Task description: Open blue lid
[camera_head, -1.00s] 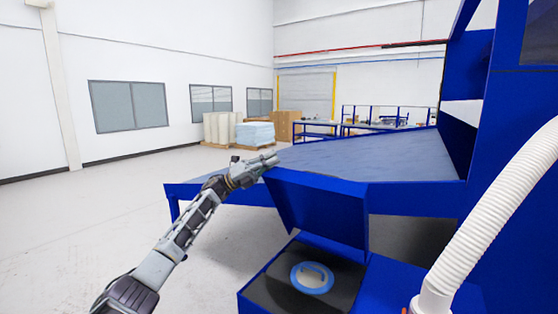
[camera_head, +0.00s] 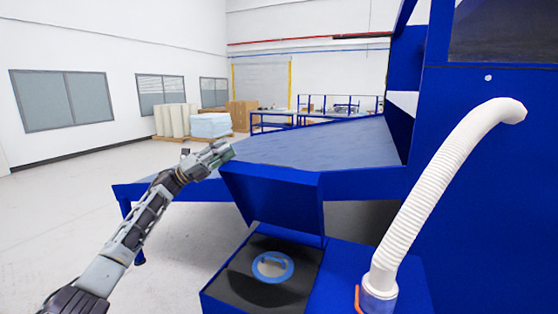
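The blue lid (camera_head: 275,200) stands raised at the back of a blue box (camera_head: 222,287), tilted up from its hinge side. The box's dark inside shows, with a blue and white ring (camera_head: 272,266) in it. My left gripper (camera_head: 222,153) is just beyond the lid's upper left corner, in front of the grey table top. I cannot tell whether it touches the lid. Its fingers look close together, but the gap between them is too small to make out. My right gripper is not in view.
A white ribbed hose (camera_head: 430,190) rises from a clear fitting at the right of the box. A blue-framed table (camera_head: 330,145) spreads behind the lid, and a tall blue machine (camera_head: 490,210) blocks the right side. Open floor lies at the left.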

